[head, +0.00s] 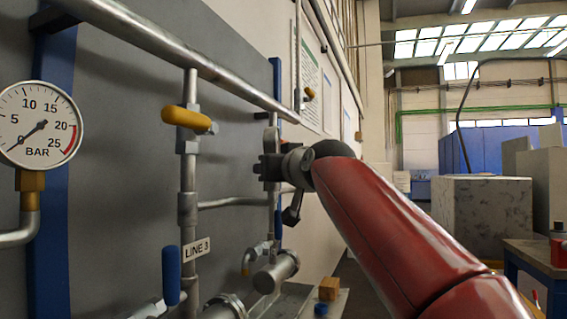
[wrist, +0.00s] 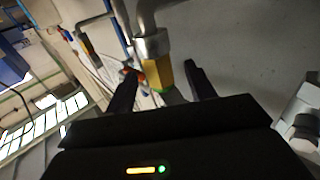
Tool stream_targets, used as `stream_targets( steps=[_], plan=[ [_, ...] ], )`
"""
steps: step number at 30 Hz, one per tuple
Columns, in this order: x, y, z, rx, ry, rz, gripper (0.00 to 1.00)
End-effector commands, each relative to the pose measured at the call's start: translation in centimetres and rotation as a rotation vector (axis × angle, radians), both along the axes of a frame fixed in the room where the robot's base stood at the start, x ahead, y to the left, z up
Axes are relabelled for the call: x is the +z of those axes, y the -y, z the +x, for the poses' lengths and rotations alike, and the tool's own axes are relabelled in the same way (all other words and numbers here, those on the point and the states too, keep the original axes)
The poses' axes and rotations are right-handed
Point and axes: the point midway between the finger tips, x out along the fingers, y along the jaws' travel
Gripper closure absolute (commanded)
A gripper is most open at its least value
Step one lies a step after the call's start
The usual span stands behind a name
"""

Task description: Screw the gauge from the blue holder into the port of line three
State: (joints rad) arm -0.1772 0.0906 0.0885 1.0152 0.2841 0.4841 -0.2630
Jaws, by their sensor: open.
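A mounted BAR gauge (head: 36,124) is at the far left. A yellow valve handle (head: 187,118) and a blue one (head: 171,275) stick out from the line three pipe. A small blue piece (head: 321,309) and an orange-brown block (head: 329,288) are low at the centre.

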Motion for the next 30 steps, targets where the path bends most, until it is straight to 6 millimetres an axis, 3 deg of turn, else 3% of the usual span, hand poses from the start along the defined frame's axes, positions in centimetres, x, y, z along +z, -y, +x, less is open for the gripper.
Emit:
stream_targets(
  steps=[6, 16, 28, 30],
  plan=[
    [0.2, -0.8, 1.9, 0.0, 0.001, 0.003, 0.45],
    [0.0, -0.9, 2.1, -0.001, 0.0, 0.002, 0.47],
    [0.0, -0.9, 2.1, -0.001, 0.0, 0.002, 0.99],
    [0.1, -0.9, 2.1, -0.002, 0.002, 0.003, 1.0]
  ],
)
